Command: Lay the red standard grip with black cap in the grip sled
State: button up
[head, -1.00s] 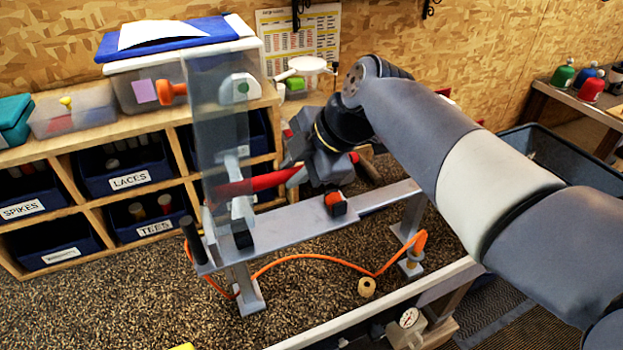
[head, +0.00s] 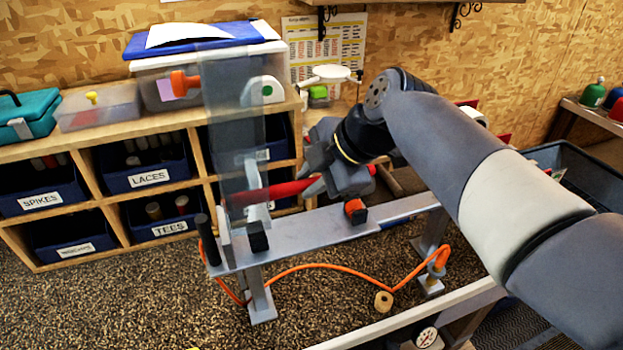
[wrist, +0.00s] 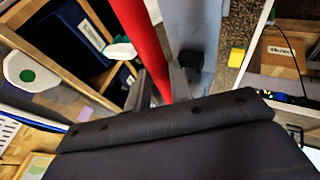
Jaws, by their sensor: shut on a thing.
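The red grip (head: 285,190) lies roughly level in my gripper (head: 316,186), above a grey metal rail stand (head: 310,232). My gripper is shut on it. The grip's left part shows through a clear upright panel (head: 233,120). In the wrist view the red grip (wrist: 146,45) runs up from between my fingers (wrist: 160,88) to the top edge. I cannot make out its black cap. I cannot tell for sure which part of the stand is the grip sled; a black block (head: 257,237) and an orange-and-black block (head: 355,211) sit on the rail.
A wooden shelf with labelled blue bins (head: 148,178) stands behind on the left. An orange hose (head: 330,268) loops under the rail. A tan spool (head: 384,300) lies on the speckled surface. A dark bin (head: 560,165) stands at the right.

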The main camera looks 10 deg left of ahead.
jog(key=shift+f+b, duration=3.35)
jog(key=shift+f, duration=0.2)
jog(key=o, duration=1)
jog(key=v, duration=1.1)
jog(key=shift+a+b, duration=0.1)
jog(key=shift+b, duration=0.3)
jog(key=p+x, duration=0.1)
jog(key=x, duration=0.9)
jog(key=shift+a+f, duration=0.1)
jog(key=shift+f, duration=0.15)
notch_tip(320, 180, up, 3)
jog(key=p, duration=0.3)
jog(key=shift+f, duration=0.2)
jog(key=shift+w+a+r+p, duration=0.1)
jog(key=shift+r+p, duration=0.9)
jog(key=shift+p, duration=0.1)
